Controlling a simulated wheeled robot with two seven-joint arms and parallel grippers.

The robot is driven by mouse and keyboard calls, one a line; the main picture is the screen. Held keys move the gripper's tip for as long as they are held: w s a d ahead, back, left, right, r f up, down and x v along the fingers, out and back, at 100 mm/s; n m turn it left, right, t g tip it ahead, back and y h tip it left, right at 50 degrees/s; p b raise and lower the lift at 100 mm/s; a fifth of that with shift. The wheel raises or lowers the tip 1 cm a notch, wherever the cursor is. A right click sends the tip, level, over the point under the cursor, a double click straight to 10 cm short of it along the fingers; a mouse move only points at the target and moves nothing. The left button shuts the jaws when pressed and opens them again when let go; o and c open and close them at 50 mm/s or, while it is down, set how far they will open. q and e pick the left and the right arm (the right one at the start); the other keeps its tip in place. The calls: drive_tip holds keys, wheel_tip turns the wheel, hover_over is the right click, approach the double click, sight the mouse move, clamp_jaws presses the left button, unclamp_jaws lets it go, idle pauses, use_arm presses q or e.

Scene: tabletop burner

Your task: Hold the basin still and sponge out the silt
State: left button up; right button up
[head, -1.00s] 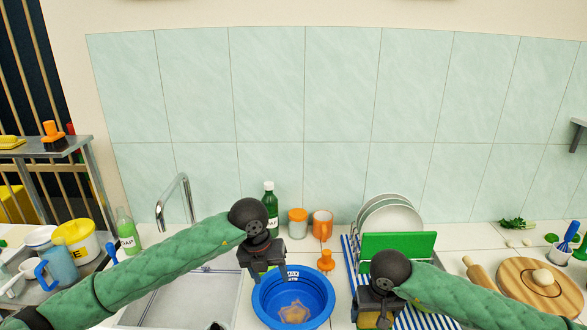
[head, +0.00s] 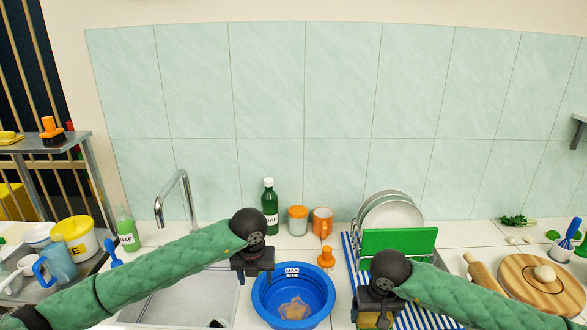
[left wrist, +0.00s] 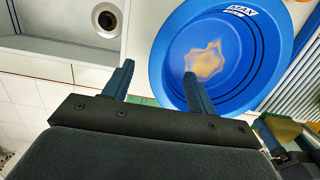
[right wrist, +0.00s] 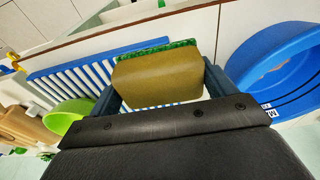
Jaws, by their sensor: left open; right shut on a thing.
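The blue basin (head: 262,308) stands on the counter right of the sink, with a tan silt patch (head: 293,307) on its bottom. In the left wrist view the basin (left wrist: 165,62) shows its near wall and the silt (left wrist: 206,60). My left gripper (head: 252,277) is open and empty at the basin's upper-left rim; whether it touches the rim is unclear. My right gripper (head: 374,312) is shut on a yellow-brown sponge (right wrist: 157,80) with a green scouring side (right wrist: 150,50). It holds the sponge to the right of the basin, over the striped mat.
The sink (head: 180,300) lies left of the basin. A green bottle (head: 269,208), a jar (head: 298,220), an orange mug (head: 323,221) and an orange stopper-like item (head: 326,258) stand behind it. A dish rack with plates (head: 392,215) and a blue-striped mat (head: 430,318) are at right.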

sight(257, 290)
use_arm(q)
drive_tip(key=shift+w+f+b, duration=0.15)
drive_tip(key=shift+f+b, duration=0.1)
drive_tip(key=shift+f, duration=1)
drive_tip(key=shift+w+f+b, duration=0.15)
drive_tip(key=shift+f+b, duration=0.1)
drive_tip(key=shift+f, duration=0.95)
clamp_jaws()
